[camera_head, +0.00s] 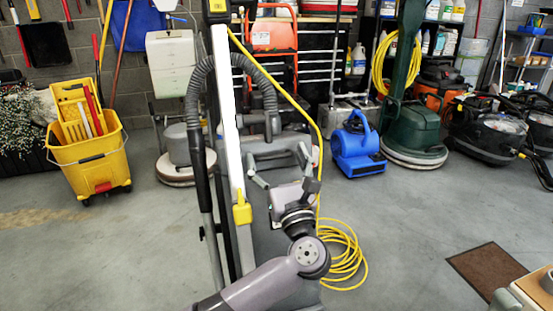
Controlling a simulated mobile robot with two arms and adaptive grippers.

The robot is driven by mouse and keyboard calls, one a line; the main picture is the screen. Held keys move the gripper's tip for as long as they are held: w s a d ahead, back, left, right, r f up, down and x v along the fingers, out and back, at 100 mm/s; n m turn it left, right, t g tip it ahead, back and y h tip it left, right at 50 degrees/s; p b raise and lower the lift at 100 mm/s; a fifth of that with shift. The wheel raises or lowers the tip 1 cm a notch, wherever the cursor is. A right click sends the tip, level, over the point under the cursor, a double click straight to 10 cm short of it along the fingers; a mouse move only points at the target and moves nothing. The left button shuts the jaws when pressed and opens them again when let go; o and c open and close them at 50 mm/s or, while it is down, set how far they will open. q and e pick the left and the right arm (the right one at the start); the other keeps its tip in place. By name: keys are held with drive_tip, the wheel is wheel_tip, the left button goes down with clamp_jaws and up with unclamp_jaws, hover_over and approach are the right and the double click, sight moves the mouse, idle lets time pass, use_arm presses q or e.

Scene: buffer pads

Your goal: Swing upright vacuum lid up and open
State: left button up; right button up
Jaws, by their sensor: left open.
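The upright vacuum (242,215) stands in the middle of the view, with a tall white and grey handle pole, a ribbed grey hose (268,98) and a yellow cord. Its grey body is behind my arm, and what seems to be its lid (271,146) lies at the upper part of that body. The lid looks down, but its edges are hard to make out. My left gripper (277,160) is open in front of the body, its fingers spread on either side of this part. I cannot tell whether they touch it. My right gripper is not in view.
A yellow mop bucket (92,160) stands at the left. A blue blower (358,148) and a green floor machine (412,130) stand behind at the right. Coiled yellow cord (345,262) lies on the floor beside the vacuum.

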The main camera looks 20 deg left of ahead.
use_arm(q)
drive_tip(key=shift+w+a+r, duration=0.1)
drive_tip(key=shift+w, duration=0.05)
drive_tip(key=c, duration=1.4)
drive_tip(key=shift+w+r+p, duration=0.2)
drive_tip(key=shift+r+p, duration=0.4)
drive_tip(key=shift+r, duration=0.1)
drive_tip(key=shift+w+a+r+p, duration=0.35)
drive_tip(key=shift+r+p, duration=0.05)
drive_tip(key=shift+r, duration=0.05)
drive_tip(key=o, duration=1.4)
drive_tip(key=shift+d, duration=0.1)
